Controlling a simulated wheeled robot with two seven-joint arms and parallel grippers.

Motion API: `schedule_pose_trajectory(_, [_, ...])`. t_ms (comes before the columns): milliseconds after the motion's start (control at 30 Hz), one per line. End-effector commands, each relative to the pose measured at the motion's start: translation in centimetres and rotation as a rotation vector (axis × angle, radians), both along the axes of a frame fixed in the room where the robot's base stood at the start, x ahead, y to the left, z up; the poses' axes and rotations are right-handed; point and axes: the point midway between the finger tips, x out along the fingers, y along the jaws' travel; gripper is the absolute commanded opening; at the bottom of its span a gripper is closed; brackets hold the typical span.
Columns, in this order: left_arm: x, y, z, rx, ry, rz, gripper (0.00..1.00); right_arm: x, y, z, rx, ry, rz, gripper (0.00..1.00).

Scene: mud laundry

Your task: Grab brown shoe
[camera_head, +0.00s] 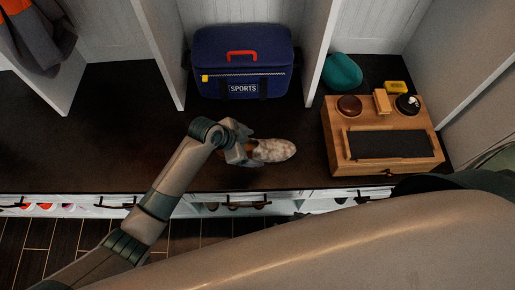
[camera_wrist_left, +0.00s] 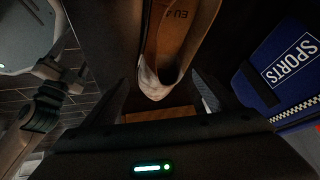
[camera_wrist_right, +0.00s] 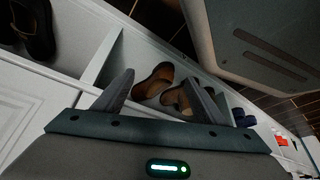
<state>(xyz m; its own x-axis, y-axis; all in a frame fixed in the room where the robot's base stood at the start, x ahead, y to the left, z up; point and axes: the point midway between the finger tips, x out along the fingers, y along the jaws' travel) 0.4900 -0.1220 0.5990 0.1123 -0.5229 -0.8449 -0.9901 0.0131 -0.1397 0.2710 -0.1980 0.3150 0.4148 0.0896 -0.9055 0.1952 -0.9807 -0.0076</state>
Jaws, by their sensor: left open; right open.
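A pair of brown shoes (camera_wrist_right: 166,84) with tan insides sits in a white cubby in the right wrist view. My right gripper (camera_wrist_right: 158,92) is open, with its fingers on either side of them in that view; I cannot tell if it touches them. In the head view my right gripper is hidden. A pale mottled shoe (camera_head: 273,150) lies on the dark bench; its tan insole shows in the left wrist view (camera_wrist_left: 172,38). My left gripper (camera_head: 241,152) is open at this shoe's heel end, its fingers beside the heel.
A blue sports bag (camera_head: 243,60) stands behind on the dark bench (camera_head: 110,130). A wooden shoe-care box (camera_head: 345,165) with brushes is at the right, beside a teal item (camera_head: 341,72). Another dark shoe (camera_wrist_right: 34,28) is in a neighbouring cubby. White dividers (camera_wrist_right: 108,55) edge the cubbies.

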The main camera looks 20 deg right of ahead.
Motion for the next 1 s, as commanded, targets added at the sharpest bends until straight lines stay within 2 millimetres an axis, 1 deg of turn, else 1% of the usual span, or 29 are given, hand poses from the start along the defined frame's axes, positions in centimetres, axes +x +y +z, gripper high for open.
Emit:
schedule_pose_trajectory(133, [0.1,-1.1,-1.4,0.001,0.003,0.001,0.82,0.9,0.1,0.3,0.003,-0.023,0.001,0.65])
schedule_pose_trajectory(300, [0.4,-1.9,-2.8,0.001,0.001,0.001,0.82,1.0,0.0,0.0,0.000,-0.018,0.002,0.65])
schedule_pose_trajectory(567, [0.4,-2.0,-3.1,0.000,-0.001,0.001,0.82,0.6,0.1,0.0,0.002,-0.013,0.002,0.65])
schedule_pose_trajectory(833, [0.4,-2.0,-3.1,0.001,-0.001,0.001,0.82,-0.5,0.1,-0.1,0.002,-0.001,0.002,0.65])
schedule_pose_trajectory(867, [0.4,-2.0,-3.1,0.001,-0.001,0.001,0.80,-0.5,0.1,-0.2,0.002,0.000,0.002,0.65])
schedule_pose_trajectory(900, [0.4,-2.0,-3.1,0.001,0.000,0.002,0.70,-0.6,0.1,-0.2,0.002,0.000,0.002,0.65])
schedule_pose_trajectory(967, [0.4,-2.0,-3.1,0.001,-0.001,0.001,0.56,-0.6,0.1,-0.2,0.002,0.000,0.002,0.65])
schedule_pose_trajectory(1000, [0.4,-2.0,-3.1,0.001,-0.001,0.001,0.46,-0.6,0.1,-0.2,0.002,0.000,0.002,0.65])
